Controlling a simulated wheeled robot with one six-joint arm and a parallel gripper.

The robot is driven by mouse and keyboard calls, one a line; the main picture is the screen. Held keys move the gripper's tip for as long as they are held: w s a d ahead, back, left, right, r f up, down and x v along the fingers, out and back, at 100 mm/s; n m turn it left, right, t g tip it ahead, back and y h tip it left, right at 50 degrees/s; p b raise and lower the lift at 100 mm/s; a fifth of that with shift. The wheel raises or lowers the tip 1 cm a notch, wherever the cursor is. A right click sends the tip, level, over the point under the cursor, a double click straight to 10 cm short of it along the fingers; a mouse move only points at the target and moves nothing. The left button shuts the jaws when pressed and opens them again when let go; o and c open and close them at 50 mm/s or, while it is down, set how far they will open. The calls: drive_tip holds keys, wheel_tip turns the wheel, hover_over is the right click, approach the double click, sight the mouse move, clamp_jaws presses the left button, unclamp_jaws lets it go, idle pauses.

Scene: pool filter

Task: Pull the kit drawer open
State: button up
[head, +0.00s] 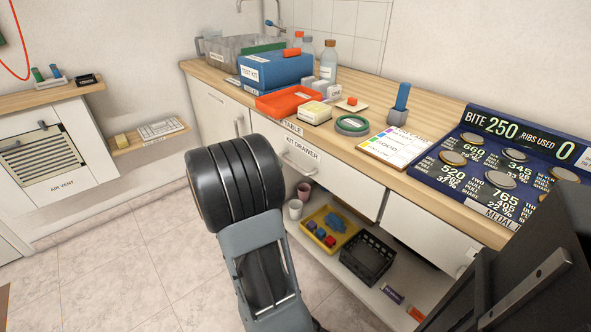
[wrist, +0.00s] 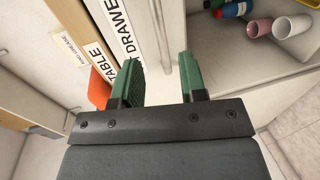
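The kit drawer (head: 345,186) is a white front under the wooden counter in the head view, with a pale bar handle (head: 297,166) below its "KIT DRAWER" label (head: 302,148). The drawer looks shut. Part of its label (wrist: 124,30) shows, turned sideways, in the wrist view. My gripper (wrist: 162,72) has two green fingers, apart with nothing clearly held between them, and they point toward the drawer front. In the head view my gripper is hidden behind my own arm. I cannot clearly make out the handle in the wrist view.
The counter (head: 364,162) bears a blue test kit box (head: 275,69), a red tray (head: 287,101) and a green ring (head: 352,125). The open shelf below holds a yellow tray (head: 342,239), a black basket (head: 367,260) and cups (head: 296,208). Tiled floor (head: 110,240) is clear at left.

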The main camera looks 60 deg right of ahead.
sight(295, 165)
drive_tip(key=b+x, duration=0.1)
drive_tip(key=x, duration=0.7)
drive_tip(key=shift+s+d, duration=0.1)
drive_tip(key=shift+d, duration=0.1)
drive_tip(key=shift+c, duration=0.4)
clamp_jaws()
